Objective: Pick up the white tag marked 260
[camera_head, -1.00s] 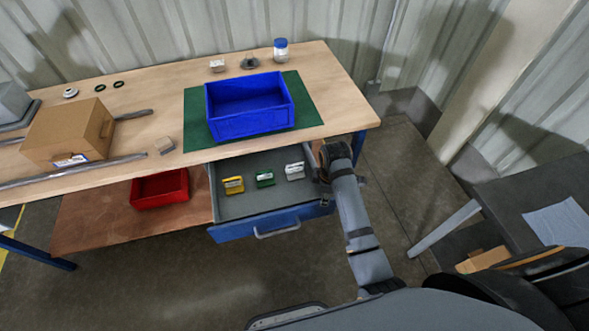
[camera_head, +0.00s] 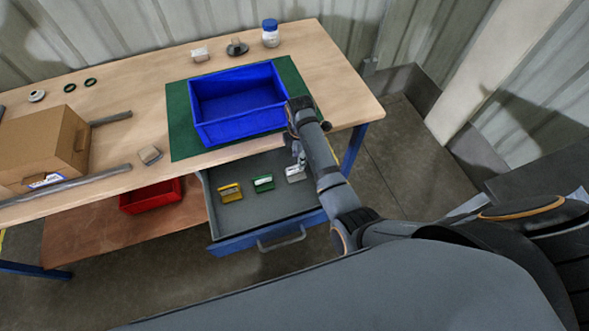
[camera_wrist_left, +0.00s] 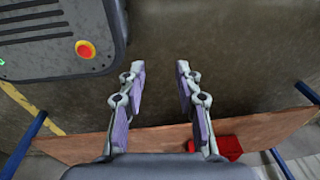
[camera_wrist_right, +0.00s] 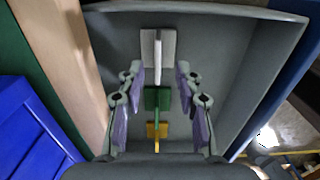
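The white tag (camera_head: 295,174) stands in the open drawer (camera_head: 236,212), at the right end of a row with a green tag (camera_head: 263,183) and a yellow tag (camera_head: 230,192). Its marking is too small to read. My right gripper (camera_head: 299,160) is above the drawer by the white tag. In the right wrist view my right gripper (camera_wrist_right: 160,70) is open and empty, its fingers on either side of the line of the white tag's upright plate (camera_wrist_right: 158,58); I see no contact. My left gripper (camera_wrist_left: 160,68) is open and empty over the floor, outside the head view.
A blue bin (camera_head: 238,101) on a green mat (camera_head: 180,119) stands on the table (camera_head: 348,95) behind the drawer. My right forearm passes by the table's front right edge. A red bin (camera_head: 151,195) sits on the lower shelf, left of the drawer.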

